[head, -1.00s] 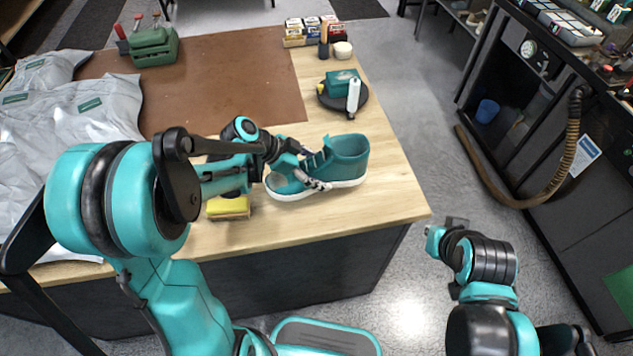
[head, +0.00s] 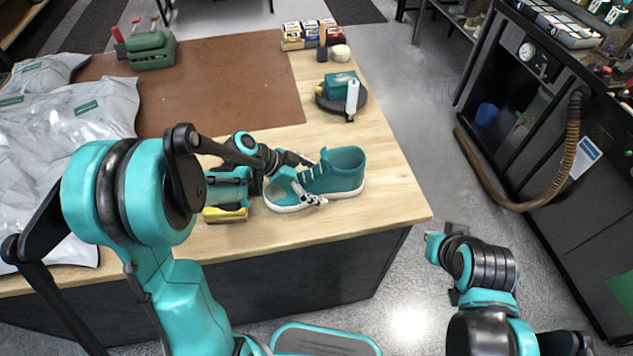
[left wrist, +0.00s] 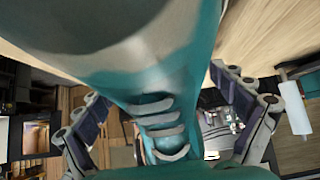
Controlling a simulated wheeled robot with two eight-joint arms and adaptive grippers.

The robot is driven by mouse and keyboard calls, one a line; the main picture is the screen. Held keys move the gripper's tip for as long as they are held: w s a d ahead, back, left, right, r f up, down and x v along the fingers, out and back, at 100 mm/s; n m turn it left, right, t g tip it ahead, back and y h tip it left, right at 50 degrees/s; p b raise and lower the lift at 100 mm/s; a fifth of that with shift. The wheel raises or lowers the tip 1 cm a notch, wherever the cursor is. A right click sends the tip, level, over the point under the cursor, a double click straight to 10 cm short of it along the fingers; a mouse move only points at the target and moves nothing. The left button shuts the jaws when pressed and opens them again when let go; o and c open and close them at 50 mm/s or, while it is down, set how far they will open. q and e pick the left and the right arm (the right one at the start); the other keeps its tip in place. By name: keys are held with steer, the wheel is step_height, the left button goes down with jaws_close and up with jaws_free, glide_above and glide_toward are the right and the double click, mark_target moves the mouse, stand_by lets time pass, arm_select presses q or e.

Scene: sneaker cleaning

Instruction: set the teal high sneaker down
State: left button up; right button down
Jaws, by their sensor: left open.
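The teal high sneaker (head: 343,171) stands upright on its white sole on the wooden table (head: 385,205), near the front right part, with its toe to the left. My left gripper (head: 312,180) is open at the sneaker's lace area, one finger on the near side and one on the far side. In the left wrist view the sneaker (left wrist: 150,75) runs between the two spread fingers (left wrist: 165,125), with its grey laces close to the camera. Whether a finger still touches it I cannot tell. My right gripper (head: 447,232) is off the table at the lower right; its fingers are unclear.
A yellow sponge-like block (head: 226,214) lies just left of the sneaker, partly under my left arm. A dark round stand (head: 342,100) with a teal block and white bottle is behind. Small boxes (head: 310,35), a green toolbox (head: 152,52) and grey bags (head: 65,130) stand farther off.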

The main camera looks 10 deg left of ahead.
arm_select(q)
steer(key=p+v, duration=0.3)
steer(key=v, duration=0.8)
steer(key=shift+a+r+p, duration=0.3)
steer(key=shift+s+r, duration=0.15)
steer(key=shift+s, duration=0.1)
steer(key=s+r+n+t+y, duration=0.3)
steer(key=s+n+y, duration=0.5)
steer(key=s+n, duration=0.4)
steer(key=shift+r+n+t, duration=0.25)
steer(key=shift+n+t, duration=0.05)
steer(key=shift+n, duration=0.4)
steer(key=shift+d, duration=0.1)
